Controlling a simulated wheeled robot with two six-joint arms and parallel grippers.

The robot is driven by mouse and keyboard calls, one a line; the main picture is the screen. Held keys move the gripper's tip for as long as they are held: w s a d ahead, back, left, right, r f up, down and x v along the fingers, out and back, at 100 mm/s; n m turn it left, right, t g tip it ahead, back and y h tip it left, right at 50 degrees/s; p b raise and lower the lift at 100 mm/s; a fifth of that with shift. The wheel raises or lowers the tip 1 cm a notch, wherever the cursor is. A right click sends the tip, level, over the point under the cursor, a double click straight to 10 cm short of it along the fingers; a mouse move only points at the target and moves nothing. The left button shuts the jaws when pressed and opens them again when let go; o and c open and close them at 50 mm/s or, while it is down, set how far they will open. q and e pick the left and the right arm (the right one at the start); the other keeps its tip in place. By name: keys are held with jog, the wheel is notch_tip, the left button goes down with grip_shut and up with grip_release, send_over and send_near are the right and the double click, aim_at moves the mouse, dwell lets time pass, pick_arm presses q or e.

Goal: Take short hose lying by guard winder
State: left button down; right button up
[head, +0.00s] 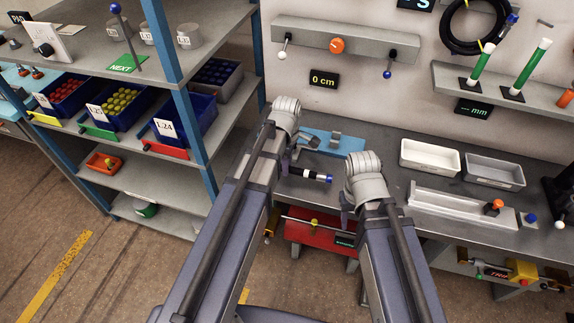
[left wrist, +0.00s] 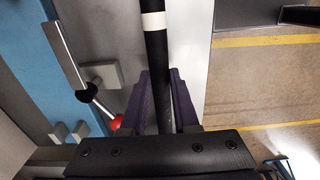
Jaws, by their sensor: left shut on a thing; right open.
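A short black hose (head: 318,176) with a white band and a blue end shows beside my left arm in the head view, over the bench's front edge. My left gripper (head: 287,163) is shut on it; its fingers are mostly hidden behind the arm. In the left wrist view the hose (left wrist: 155,50) runs between the two purple fingers of the left gripper (left wrist: 164,85). A blue-based device (head: 331,143), possibly the guard winder, stands on the bench just behind the hose. My right gripper (head: 346,213) is open at the bench's front edge, partly hidden by its wrist.
A white tray (head: 430,157) and a grey tray (head: 494,169) stand right on the bench. A lever with a red ball (left wrist: 116,122) is close left of the left fingers. A red stool-like item (head: 319,233) is below the bench. A shelf with bins (head: 185,128) stands left.

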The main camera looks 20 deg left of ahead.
pick_arm(q)
notch_tip(320, 180, up, 8)
jog(key=p, duration=0.6)
jog(key=shift+f+p, duration=0.1)
jog(key=shift+p, duration=0.25)
